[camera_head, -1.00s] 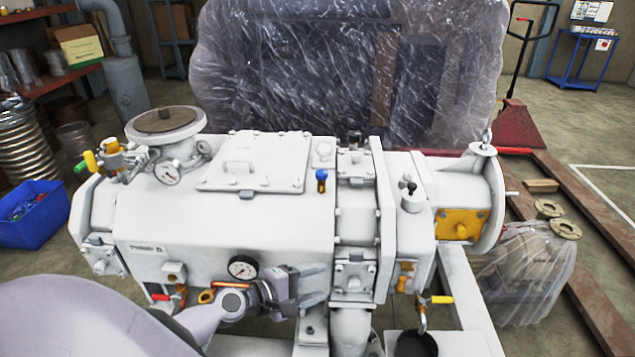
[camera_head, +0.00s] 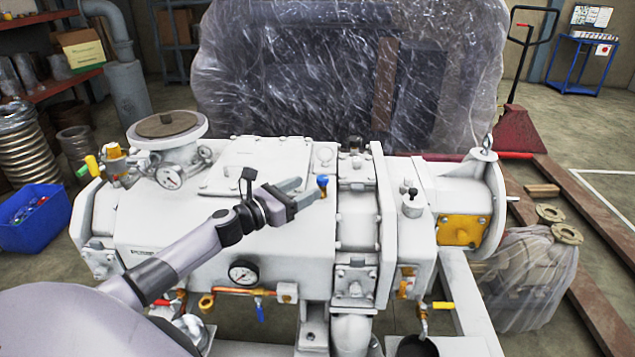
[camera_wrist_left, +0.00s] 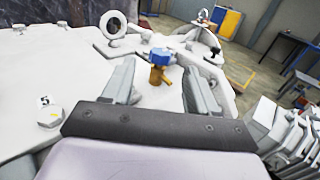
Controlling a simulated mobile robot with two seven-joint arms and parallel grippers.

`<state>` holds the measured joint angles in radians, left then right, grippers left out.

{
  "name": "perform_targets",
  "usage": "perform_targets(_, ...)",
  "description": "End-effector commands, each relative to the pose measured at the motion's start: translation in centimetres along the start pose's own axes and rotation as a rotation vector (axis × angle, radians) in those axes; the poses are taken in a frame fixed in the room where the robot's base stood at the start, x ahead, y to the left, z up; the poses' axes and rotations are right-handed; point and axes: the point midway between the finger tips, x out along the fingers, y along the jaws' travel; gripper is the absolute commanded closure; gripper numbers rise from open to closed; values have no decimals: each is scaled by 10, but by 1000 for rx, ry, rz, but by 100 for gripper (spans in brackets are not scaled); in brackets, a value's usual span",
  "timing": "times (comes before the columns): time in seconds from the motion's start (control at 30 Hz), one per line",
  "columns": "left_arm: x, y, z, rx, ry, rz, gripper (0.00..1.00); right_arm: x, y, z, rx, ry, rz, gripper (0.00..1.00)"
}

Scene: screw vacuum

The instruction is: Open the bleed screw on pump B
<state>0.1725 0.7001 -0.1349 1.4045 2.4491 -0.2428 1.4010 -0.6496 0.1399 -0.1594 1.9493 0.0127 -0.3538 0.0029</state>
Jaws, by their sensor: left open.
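Pump B (camera_head: 240,215) is the large white machine across the middle of the head view. A small blue-topped brass fitting, which looks like the bleed screw (camera_head: 322,182), stands upright on its top beside the square cover plate. In the wrist view the screw (camera_wrist_left: 160,68) shows ahead, centred between the two fingers, its brass body below the blue top. My left gripper (camera_head: 308,189) is open, with its fingertips just left of the screw in the head view. I cannot tell whether either finger touches it. My right gripper is not in view.
A flanged inlet (camera_head: 167,125) with a round dial rises at the pump's left. A small black-and-white fitting (camera_head: 411,203) stands to the right. A pressure gauge (camera_head: 243,273) and coloured valve handles line the front. A plastic-wrapped machine (camera_head: 345,70) stands behind.

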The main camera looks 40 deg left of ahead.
Motion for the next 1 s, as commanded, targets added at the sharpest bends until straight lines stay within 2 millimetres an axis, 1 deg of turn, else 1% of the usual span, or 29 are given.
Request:
perform_targets(0.03, 7, 0, 1, 0, -2, 0, 42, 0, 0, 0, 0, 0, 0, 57)
perform_targets(0.2, 27, -1, 1, 0, -2, -1, 42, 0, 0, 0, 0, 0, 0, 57)
perform_targets(0.4, 44, 0, 0, 1, 0, -1, 42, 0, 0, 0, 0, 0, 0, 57)
perform_targets(0.57, 50, -1, 0, 2, 1, -1, 42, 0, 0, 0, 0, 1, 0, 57)
perform_targets(0.83, 50, -1, 0, 2, 1, -1, 42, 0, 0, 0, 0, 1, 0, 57)
perform_targets(0.87, 50, -1, 0, 2, 1, -1, 45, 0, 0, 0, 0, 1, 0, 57)
perform_targets(0.9, 50, -1, 0, 2, 1, -1, 58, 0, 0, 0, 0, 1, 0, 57)
perform_targets(0.97, 50, -1, 0, 2, 1, -1, 77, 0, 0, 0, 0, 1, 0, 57)
perform_targets(1.0, 50, -1, 0, 2, 1, -1, 90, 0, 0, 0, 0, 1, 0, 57)
